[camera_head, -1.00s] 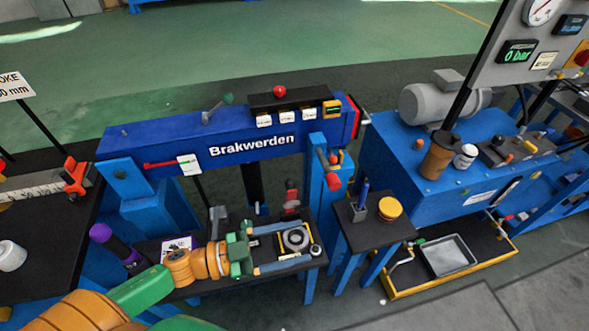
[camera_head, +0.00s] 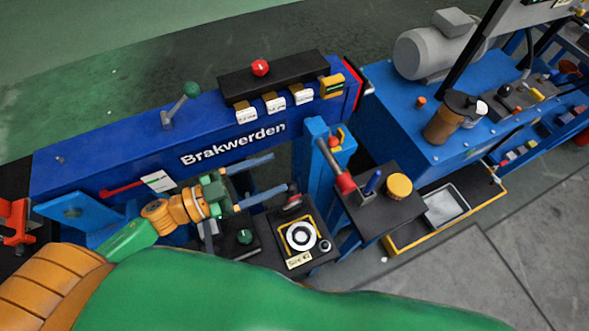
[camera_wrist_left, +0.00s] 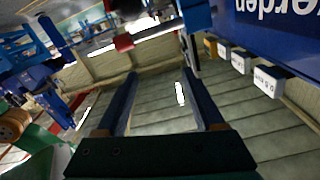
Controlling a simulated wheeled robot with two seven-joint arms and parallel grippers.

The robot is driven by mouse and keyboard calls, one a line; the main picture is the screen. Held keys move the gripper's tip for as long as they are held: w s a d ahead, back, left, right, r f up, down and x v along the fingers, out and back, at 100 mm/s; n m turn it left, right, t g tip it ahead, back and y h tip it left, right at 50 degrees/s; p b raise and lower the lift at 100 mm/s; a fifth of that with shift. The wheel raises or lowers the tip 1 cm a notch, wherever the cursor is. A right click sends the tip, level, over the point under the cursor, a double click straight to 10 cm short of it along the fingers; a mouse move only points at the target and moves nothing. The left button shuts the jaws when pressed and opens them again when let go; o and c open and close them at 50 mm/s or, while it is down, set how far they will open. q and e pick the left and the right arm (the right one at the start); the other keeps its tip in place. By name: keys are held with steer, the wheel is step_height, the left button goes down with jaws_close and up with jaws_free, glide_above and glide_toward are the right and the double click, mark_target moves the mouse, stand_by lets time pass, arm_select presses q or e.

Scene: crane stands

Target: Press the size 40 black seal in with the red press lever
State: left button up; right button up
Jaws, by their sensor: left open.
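The red press lever (camera_head: 345,183) hangs on a grey rod at the blue post, right of my left gripper. A red grip, likely this lever, also shows in the left wrist view (camera_wrist_left: 123,42). My left gripper (camera_head: 280,172) is open and empty in front of the blue beam, its two blue fingers apart; they also show in the left wrist view (camera_wrist_left: 160,73). My right gripper is out of view.
The blue Brakwerden beam (camera_head: 150,140) runs behind the gripper, carrying a green-knobbed lever (camera_head: 191,90) and a black box (camera_head: 280,75) with labels. My green arm covers the foreground.

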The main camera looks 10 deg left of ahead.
arm_select(q)
step_height(320, 180, down, 9)
steer(key=b, duration=0.8)
steer(key=x, duration=0.7)
steer(key=shift+s+d+p, duration=0.15)
steer(key=shift+d+p, duration=0.25)
steer(key=shift+d, duration=0.1)
jaws_close()
steer(key=shift+s, duration=0.1)
